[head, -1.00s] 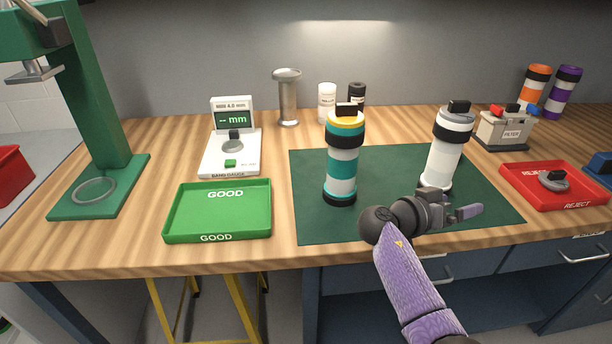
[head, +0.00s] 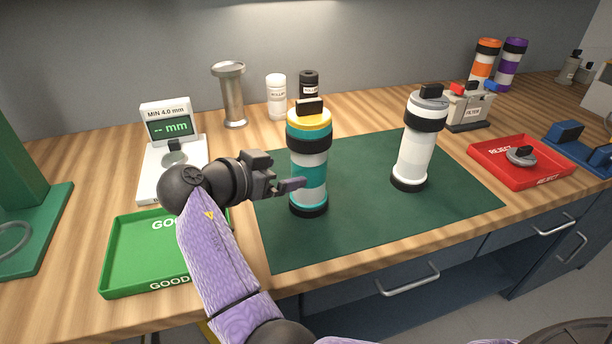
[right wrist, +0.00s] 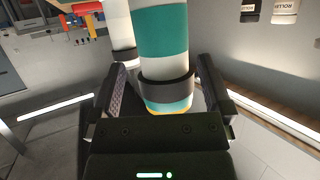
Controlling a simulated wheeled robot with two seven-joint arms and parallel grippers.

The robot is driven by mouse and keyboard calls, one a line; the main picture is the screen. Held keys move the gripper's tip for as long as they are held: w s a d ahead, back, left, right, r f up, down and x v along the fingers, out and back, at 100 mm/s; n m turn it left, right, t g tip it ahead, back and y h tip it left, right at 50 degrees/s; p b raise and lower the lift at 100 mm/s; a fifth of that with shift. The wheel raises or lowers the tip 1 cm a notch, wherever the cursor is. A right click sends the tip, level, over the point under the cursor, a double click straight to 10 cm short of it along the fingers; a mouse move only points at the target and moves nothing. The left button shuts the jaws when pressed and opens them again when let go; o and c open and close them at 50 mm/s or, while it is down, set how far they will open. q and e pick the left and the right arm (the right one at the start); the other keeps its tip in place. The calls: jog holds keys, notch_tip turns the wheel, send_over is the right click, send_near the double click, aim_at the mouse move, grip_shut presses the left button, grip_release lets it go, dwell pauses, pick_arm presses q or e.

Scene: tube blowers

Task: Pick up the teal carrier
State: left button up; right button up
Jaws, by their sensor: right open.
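The teal carrier (head: 309,172) stands upright on the dark green mat (head: 362,225), with teal and white bands, black rings and a yellow top with a black tab. My right gripper (head: 284,184) is at its left side in the head view, level with its middle. In the right wrist view the teal carrier (right wrist: 162,35) appears between the two open fingers (right wrist: 164,92), its yellow-rimmed end toward the palm. I cannot tell whether a finger touches it. My left gripper is not in view.
A white carrier (head: 413,145) stands on the mat to the right. The green GOOD tray (head: 125,278) lies left, partly behind my arm, with the gauge (head: 150,185) behind it. The red REJECT tray (head: 500,173) is at right. Bottles and a metal cylinder stand behind.

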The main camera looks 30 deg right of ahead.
aim_at(296, 169)
jog(key=b+x, duration=0.1)
jog(key=x, duration=0.4)
jog(key=shift+w+d+f, duration=0.1)
jog(key=shift+w+d, duration=0.05)
jog(key=c, duration=1.1)
